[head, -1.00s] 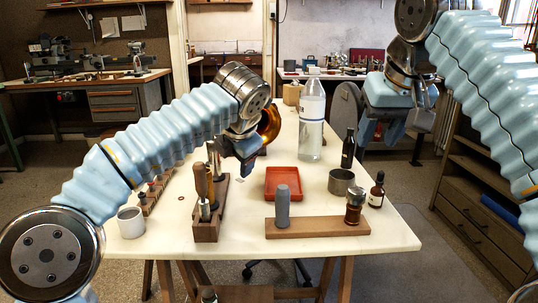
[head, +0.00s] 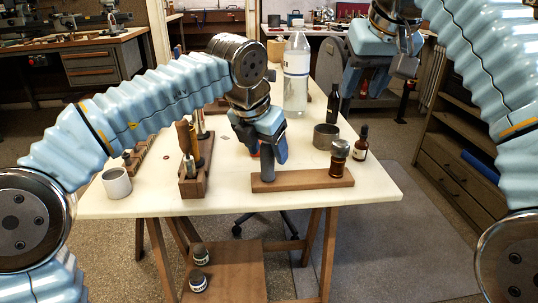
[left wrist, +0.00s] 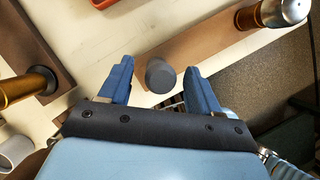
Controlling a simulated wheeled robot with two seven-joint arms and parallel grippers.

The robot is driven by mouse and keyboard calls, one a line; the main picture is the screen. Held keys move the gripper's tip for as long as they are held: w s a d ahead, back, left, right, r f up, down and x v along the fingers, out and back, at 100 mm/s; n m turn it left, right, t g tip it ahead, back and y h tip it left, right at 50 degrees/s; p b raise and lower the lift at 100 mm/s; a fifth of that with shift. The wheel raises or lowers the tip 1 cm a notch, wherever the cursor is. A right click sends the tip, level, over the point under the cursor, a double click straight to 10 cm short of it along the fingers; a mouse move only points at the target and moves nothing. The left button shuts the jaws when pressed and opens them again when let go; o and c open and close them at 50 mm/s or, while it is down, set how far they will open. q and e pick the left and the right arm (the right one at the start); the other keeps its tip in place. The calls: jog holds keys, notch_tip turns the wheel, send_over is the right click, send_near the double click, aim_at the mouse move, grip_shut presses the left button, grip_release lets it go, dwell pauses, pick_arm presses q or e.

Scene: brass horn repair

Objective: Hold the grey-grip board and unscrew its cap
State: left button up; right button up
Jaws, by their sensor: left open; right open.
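The brown board (head: 310,181) lies near the table's front edge, with a grey grip (head: 267,173) upright on its left end. A brass-coloured fitting (head: 339,165) with a silvery cap (head: 341,148) stands at its right end. My left gripper (head: 269,154) is open above the grey grip. In the left wrist view, the grip (left wrist: 160,76) appears between the parted fingers (left wrist: 158,68), with gaps on both sides. The fitting's silvery cap (left wrist: 285,12) shows at top right there. My right gripper (head: 364,88) is open and empty, high at the back right.
A wooden tool rack (head: 195,180) stands left of the board, and a white cup (head: 117,183) further left. A metal cup (head: 326,136), a brown dropper bottle (head: 360,143), a dark bottle (head: 333,104) and a large clear bottle (head: 296,75) stand behind or right. The red tray is mostly hidden.

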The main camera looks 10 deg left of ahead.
aim_at(341, 143)
pick_arm(q)
jog(key=shift+x, duration=1.5)
jog(key=shift+c, duration=0.3)
grip_shut()
pick_arm(e)
jog(key=shift+o, duration=2.3)
jog(key=shift+w+a+f+m+h, duration=0.15)
jog(key=shift+a+f+m+h, duration=0.15)
jog(key=shift+m, duration=0.2)
jog(key=shift+o, duration=0.2)
jog(key=a+m, duration=0.1)
jog(key=f+m+g+h, duration=0.1)
jog(key=m, duration=0.1)
jog(key=shift+w+a+f, duration=0.25)
jog(key=shift+a, duration=0.1)
jog(key=w+f, duration=0.1)
jog(key=f, duration=0.3)
jog(key=w+f+m, duration=0.1)
jog(key=f, duration=0.3)
jog(key=w+f+m+h, duration=0.1)
jog(key=w+f, duration=0.1)
jog(key=f, duration=0.1)
jog(key=shift+d+f, duration=0.4)
